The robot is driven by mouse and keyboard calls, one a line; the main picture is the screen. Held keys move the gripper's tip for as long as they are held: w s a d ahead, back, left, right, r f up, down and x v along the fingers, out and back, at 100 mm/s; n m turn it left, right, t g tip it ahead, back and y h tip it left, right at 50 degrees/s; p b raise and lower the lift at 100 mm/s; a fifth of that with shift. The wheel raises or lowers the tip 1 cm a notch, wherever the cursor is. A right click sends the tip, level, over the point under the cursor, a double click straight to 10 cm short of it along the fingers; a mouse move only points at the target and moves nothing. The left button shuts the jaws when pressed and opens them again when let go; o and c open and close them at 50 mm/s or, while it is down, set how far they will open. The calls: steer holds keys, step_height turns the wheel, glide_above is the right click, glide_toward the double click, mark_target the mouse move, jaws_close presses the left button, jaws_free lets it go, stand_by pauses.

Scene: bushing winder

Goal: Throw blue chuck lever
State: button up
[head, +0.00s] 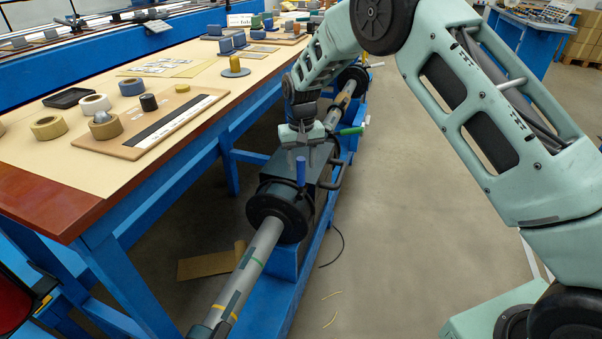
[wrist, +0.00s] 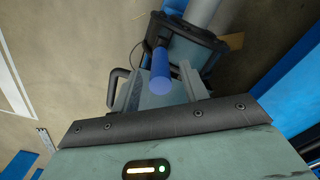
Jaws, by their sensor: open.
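The blue chuck lever (head: 301,172) stands upright on the black chuck (head: 268,212) at the near end of the dark winder housing. In the wrist view the lever (wrist: 161,72) shows between my two fingers, with its rounded end toward the camera. My gripper (head: 302,156) is open just above and behind the lever in the head view. In the wrist view a gap shows on each side of the lever, and I see no contact. A grey bar (head: 256,252) passes through the chuck.
A green-handled lever (head: 350,131) sits farther along the machine. A dark curved handle (head: 340,172) sticks out on its right. The workbench (head: 62,164) with tape rolls stands close on the left. The floor at right is mostly clear, with a cable near the machine.

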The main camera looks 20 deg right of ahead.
mark_target(301, 181)
steer(key=shift+f, duration=2.15)
jaws_close()
